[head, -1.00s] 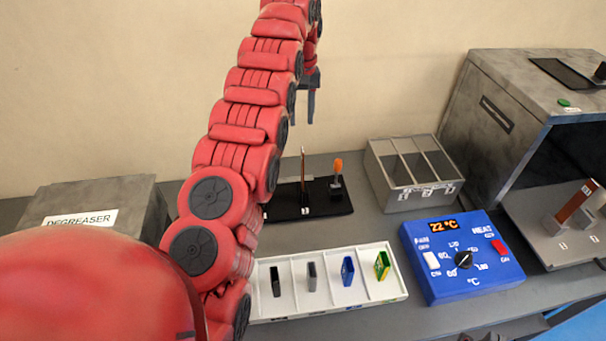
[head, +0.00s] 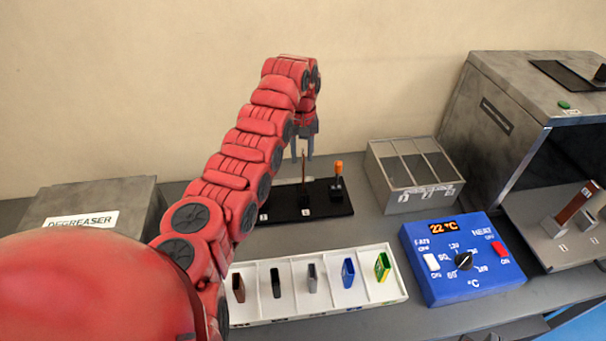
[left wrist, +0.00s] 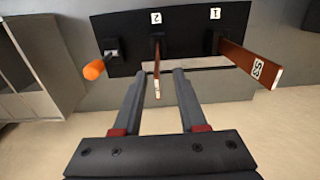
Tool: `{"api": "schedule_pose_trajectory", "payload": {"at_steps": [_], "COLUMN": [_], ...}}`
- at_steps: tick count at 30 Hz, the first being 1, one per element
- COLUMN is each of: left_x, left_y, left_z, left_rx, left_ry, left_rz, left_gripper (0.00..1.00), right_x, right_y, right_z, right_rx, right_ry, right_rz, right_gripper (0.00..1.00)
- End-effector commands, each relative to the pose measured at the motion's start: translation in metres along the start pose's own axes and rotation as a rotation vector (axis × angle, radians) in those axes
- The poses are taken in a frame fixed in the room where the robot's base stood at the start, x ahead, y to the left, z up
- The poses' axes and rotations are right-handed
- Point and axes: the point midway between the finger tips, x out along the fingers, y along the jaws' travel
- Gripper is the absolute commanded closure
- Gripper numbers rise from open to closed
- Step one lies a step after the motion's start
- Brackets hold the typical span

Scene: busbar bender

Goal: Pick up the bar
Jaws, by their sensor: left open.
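A thin copper-brown bar (head: 303,163) stands upright in slot 2 of a black rack (head: 325,206). In the left wrist view this bar (left wrist: 157,72) shows between my open fingers, and I see no contact. My left gripper (head: 302,149) points down over the rack, open and empty; its fingertips also show in the left wrist view (left wrist: 160,74). A second bar (left wrist: 250,62), labelled SS, stands in slot 1 of the rack; my arm hides it in the head view. An orange-topped tool (head: 338,178) stands at the rack's right end. My right gripper is not in view.
A white tray (head: 400,293) with several coloured pieces lies in front. A blue heat control box (head: 430,273) and a grey divided bin (head: 402,203) stand to the right. A degreaser box (head: 130,205) stands left.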

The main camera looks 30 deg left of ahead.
Motion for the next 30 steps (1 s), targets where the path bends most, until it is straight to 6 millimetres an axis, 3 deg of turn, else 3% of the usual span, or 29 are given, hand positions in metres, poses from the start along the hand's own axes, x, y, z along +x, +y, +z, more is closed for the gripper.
{"api": "schedule_pose_trajectory", "payload": {"at_steps": [6, 12, 17, 24, 30], "left_x": [0.021, 0.046, 0.047, 0.047, 0.047], "left_y": [0.002, 0.003, 0.003, 0.003, 0.003], "left_z": [0.001, 0.0, 0.0, 0.0, 0.0], "left_rx": [0.002, 0.002, 0.002, 0.001, 0.001], "left_ry": [-0.002, 0.0, 0.002, 0.002, 0.002], "left_rz": [-0.002, -0.001, 0.0, 0.0, 0.0], "left_gripper": [0.59, 0.59, 0.59, 1.0, 1.0], "right_x": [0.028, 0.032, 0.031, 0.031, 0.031], "right_y": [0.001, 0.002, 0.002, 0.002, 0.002], "right_z": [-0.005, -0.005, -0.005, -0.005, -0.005], "right_rx": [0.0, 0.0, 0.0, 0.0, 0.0], "right_ry": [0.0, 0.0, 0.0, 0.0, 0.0], "right_rz": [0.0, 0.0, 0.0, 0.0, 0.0], "right_gripper": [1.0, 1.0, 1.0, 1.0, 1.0]}}
